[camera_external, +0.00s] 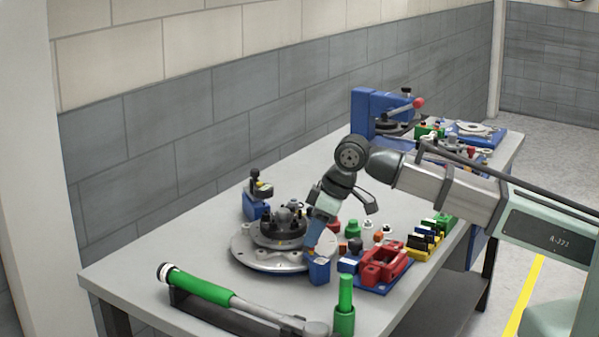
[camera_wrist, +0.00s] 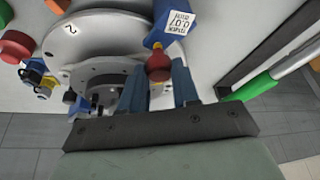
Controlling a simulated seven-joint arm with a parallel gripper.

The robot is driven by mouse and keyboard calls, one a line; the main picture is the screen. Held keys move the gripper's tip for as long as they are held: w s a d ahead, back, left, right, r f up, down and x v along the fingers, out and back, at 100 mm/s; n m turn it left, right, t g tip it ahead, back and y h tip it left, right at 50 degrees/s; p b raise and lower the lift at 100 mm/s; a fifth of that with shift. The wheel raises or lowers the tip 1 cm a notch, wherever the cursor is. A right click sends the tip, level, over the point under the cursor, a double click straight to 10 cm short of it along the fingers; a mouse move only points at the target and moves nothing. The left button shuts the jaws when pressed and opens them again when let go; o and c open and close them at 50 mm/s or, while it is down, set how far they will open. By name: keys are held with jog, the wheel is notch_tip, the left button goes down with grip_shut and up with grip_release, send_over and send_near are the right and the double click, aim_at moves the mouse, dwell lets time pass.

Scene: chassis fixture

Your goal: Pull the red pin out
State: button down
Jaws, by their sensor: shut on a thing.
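The red pin (camera_wrist: 159,66) shows a round red knob in the wrist view, between the two blue fingers of my gripper (camera_wrist: 158,74). My gripper is shut on it. Just beyond the knob is a blue block (camera_wrist: 165,22) with a white label reading 0.07. In the external view my gripper (camera_external: 313,246) points down at the right front edge of the round grey fixture, just above the blue block (camera_external: 319,271). The pin is hidden by the fingers there, and I cannot tell how deep it sits.
The round grey plate (camera_external: 243,251) with a dark hub lies beside my gripper. A green-handled tool (camera_external: 205,288) lies at the front. A green cylinder (camera_external: 344,312) stands near the front edge. A red fixture (camera_external: 384,264) and several small coloured parts lie to the right.

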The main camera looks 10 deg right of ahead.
jog(key=shift+r, duration=0.45)
jog(key=c, duration=0.8)
grip_release()
jog(key=shift+r, duration=0.1)
jog(key=v, duration=1.3)
jog(key=shift+s+d+r, duration=0.1)
jog(key=shift+d+r, duration=0.15)
